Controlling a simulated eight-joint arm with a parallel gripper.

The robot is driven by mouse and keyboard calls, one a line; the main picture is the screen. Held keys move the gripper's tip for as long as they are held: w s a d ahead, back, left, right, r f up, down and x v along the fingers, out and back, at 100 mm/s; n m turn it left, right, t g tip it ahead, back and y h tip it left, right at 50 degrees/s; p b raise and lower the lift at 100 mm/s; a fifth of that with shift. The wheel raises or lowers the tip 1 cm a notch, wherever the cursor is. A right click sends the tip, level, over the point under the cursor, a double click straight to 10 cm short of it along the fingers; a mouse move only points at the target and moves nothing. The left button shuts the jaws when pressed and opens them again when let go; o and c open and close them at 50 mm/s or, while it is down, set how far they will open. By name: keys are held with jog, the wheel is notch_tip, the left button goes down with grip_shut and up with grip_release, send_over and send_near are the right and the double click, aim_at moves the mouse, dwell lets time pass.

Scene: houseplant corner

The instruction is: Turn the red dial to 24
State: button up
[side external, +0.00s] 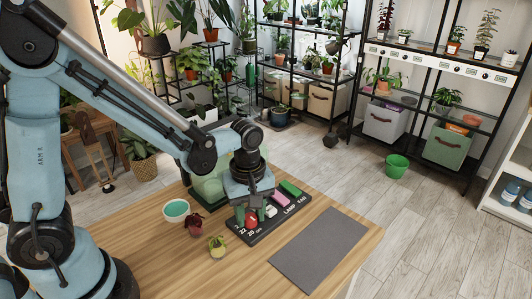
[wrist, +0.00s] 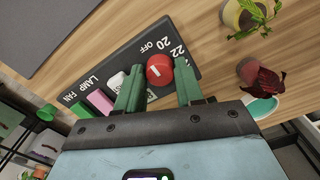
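The red dial (wrist: 160,72) sits on the dark control panel (wrist: 90,70) and has a white mark on its left part in the wrist view. The labels OFF, 20 and 22 run along its far side there; no 24 can be read. In the side view the dial (side external: 250,221) shows below my gripper (side external: 250,212). My gripper's two green fingers (wrist: 159,75) point down, one on each side of the dial, with the dial filling the gap. Whether they touch it cannot be told.
On the panel beside the dial are a white switch (side external: 271,211), a pink LAMP switch (side external: 281,198) and a green FAN switch (side external: 291,187). A dark red plant (side external: 194,224), a small potted plant (side external: 217,246) and a teal bowl (side external: 176,210) stand close by. A grey mat (side external: 319,250) lies right.

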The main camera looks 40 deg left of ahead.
jog(key=c, duration=0.6)
jog(key=shift+o, duration=0.2)
jog(key=shift+m, duration=0.5)
jog(key=m, duration=0.4)
jog(key=shift+m, duration=0.3)
jog(key=m, duration=0.5)
jog(key=shift+m, duration=0.3)
jog(key=m, duration=1.2)
jog(key=shift+m, duration=0.3)
